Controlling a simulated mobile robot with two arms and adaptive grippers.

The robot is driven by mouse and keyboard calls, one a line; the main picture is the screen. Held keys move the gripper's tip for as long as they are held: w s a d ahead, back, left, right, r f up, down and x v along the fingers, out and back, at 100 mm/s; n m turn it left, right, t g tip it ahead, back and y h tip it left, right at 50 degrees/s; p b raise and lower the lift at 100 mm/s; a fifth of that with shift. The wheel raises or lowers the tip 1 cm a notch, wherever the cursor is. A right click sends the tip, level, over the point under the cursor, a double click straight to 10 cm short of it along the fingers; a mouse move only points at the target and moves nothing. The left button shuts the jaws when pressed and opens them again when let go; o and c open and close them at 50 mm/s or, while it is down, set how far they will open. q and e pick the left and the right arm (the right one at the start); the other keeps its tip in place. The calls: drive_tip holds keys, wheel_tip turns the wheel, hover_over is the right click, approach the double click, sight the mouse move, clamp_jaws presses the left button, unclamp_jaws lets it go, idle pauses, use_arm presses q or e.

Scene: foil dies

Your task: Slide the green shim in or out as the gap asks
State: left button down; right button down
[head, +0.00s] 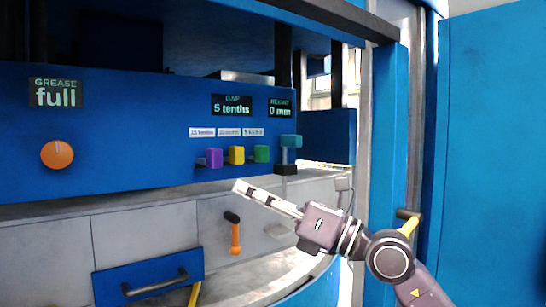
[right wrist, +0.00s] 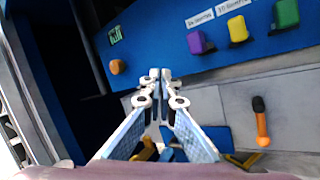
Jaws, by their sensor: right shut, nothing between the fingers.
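The green shim (head: 261,154) is the rightmost of three coloured shim tabs on the blue machine panel. It also shows at the upper right of the right wrist view (right wrist: 286,13). The yellow shim (head: 237,155) and purple shim (head: 214,157) sit to its left. The gap display (head: 232,106) reads 5 tenths. Small white labels (head: 228,132) sit above the shims. My right gripper (head: 238,187) is shut and empty, below and in front of the shims, apart from them. In the right wrist view the fingertips (right wrist: 160,73) meet. My left gripper is out of view.
An orange knob (head: 57,154) is at left under a grease display (head: 56,93) reading full. An orange-handled lever (head: 235,236) and blue drawer (head: 150,281) are below.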

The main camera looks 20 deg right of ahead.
drive_tip(key=w+d+r+t+h, duration=0.25)
drive_tip(key=w+d+h, duration=0.2)
drive_tip(key=d, duration=0.25)
drive_tip(key=m+h, duration=0.2)
drive_tip(key=h, duration=0.4)
approach(267, 155)
drive_tip(key=p+x, duration=0.6)
drive_tip(key=p, duration=0.2)
drive_tip(key=shift+r, duration=0.2)
drive_tip(key=shift+w+a+f, duration=0.15)
drive_tip(key=shift+w+a, duration=0.05)
drive_tip(key=shift+w, duration=0.3)
